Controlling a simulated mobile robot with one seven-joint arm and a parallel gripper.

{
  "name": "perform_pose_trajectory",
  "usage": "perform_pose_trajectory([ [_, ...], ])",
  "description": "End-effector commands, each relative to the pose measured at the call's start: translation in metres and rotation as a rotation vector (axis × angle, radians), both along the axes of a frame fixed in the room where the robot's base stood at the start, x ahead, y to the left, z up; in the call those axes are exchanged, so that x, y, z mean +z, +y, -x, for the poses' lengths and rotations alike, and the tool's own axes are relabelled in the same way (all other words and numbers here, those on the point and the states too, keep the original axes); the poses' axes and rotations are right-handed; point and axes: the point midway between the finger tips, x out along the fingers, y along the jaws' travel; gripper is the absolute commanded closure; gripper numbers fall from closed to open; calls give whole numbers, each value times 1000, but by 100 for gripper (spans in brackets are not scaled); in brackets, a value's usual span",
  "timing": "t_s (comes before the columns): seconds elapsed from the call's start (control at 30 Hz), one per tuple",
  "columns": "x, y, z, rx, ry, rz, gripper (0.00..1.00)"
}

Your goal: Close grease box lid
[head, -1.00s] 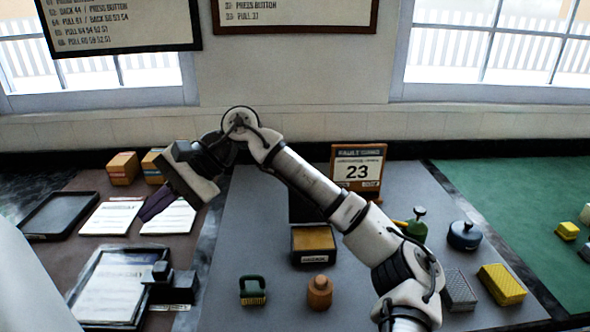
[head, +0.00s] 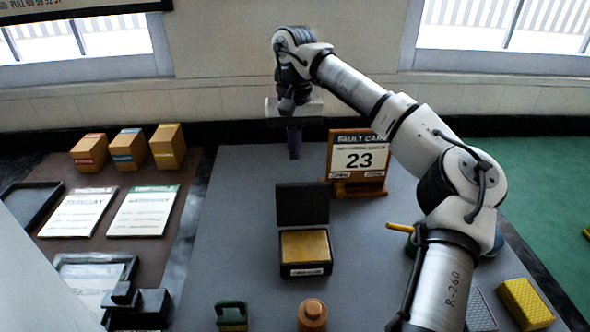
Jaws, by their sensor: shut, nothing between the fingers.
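The grease box (head: 305,270) is a small black box with a pale label on its front, standing on the grey mat. Its inside shows a flat yellow-brown surface. Its black lid (head: 302,204) stands open, upright at the box's back edge. My gripper (head: 294,152) is above the lid in the picture, with its purple fingers pointing down. The fingers are shut and empty. They appear apart from the lid, on its far side; the exact depth is hard to tell.
A brown bottle (head: 312,316) and a green object (head: 231,316) stand in front of the box. A yellow block (head: 526,303) is at the front right. The mat left of the box is clear.

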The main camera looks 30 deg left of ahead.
Motion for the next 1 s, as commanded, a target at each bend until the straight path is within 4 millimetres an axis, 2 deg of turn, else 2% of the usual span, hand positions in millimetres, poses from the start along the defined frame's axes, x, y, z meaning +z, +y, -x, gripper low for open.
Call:
perform_pose_trajectory([
  [0.1,-26,-2,3,2,4,-1,100],
  [0.27,-57,-4,8,3,5,-2,100],
  [0.33,-46,-11,16,2,0,-4,100],
  [0.6,-38,-24,33,1,2,-4,100],
  [1.0,-38,-25,35,0,1,-4,100],
])
